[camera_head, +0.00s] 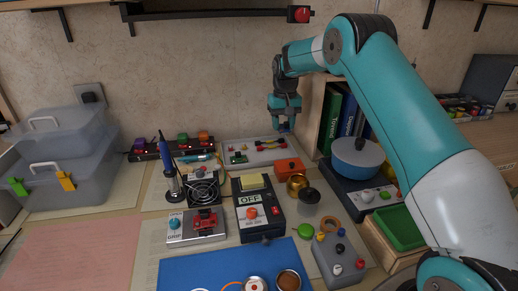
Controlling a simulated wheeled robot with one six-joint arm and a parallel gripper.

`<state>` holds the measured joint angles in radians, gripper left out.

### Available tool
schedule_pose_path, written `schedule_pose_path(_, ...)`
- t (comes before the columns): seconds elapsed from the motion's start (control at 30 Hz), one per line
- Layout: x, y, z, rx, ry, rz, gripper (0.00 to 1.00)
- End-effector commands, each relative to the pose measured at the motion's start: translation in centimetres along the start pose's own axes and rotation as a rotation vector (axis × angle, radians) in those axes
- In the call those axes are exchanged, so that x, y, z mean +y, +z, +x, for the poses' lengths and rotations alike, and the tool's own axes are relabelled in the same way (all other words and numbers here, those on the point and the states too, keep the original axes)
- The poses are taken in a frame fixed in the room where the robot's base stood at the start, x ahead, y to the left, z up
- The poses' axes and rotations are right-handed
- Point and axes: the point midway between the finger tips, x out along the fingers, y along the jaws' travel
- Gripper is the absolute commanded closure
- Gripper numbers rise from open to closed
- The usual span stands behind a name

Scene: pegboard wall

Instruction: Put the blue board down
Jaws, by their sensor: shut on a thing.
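My gripper (284,108) hangs pointing down, high above the back of the table, in front of the wall and left of the upright books. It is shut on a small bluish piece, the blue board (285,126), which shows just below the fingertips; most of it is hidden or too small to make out. Below and to the left lies a pale tray (266,158) with a green board (238,158) and small coloured parts. The held piece is clear of the tray.
An orange box (289,167), a brass pot (297,184) and a dark jar (310,198) stand in front of the tray. A blue pot (357,158) is on the right by the books (339,118). A soldering iron (168,165) and a fan (203,190) stand left. The pink mat (75,250) is bare.

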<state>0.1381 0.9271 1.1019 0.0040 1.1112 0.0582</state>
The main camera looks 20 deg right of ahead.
Motion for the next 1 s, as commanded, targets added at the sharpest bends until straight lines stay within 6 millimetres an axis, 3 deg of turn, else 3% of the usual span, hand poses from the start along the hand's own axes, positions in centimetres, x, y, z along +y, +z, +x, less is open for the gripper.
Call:
schedule_pose_path(0.2,-0.3,0.1,4.1,-0.006,0.000,-0.003,0.81)
schedule_pose_path(0.63,-0.1,0.1,9.2,-0.004,0.000,-0.001,0.81)
schedule_pose_path(1.0,0.0,0.1,10.0,-0.001,0.000,0.000,0.81)
